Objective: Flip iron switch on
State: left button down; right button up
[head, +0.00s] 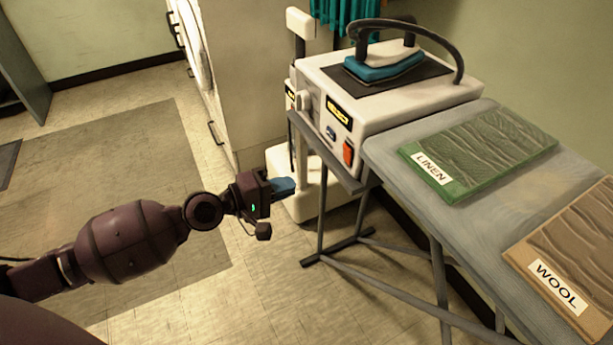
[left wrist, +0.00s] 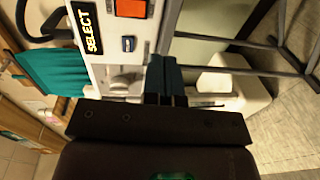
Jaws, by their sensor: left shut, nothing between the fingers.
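The white iron station (head: 390,105) stands at the end of the ironing board, with the blue iron (head: 385,66) on top. I cannot tell the rocker's position.
The grey ironing board (head: 385,150) bears a green LINEN cloth (head: 478,150) and a brown WOOL cloth (head: 580,250). Its metal legs (head: 320,220) stand near my left gripper. A white stand (head: 305,200) is behind the gripper. Open tiled floor lies to the left.

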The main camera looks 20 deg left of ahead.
pick_arm(q)
jog(key=shift+f+b+v, duration=0.2)
jog(key=shift+b+v, duration=0.1)
jog(key=shift+v, duration=0.55)
pick_arm(e)
jog(key=shift+w+a+r, duration=0.2)
jog(key=shift+w+r, duration=0.05)
jog(key=shift+w, duration=0.3)
jog(key=shift+s+f, duration=0.15)
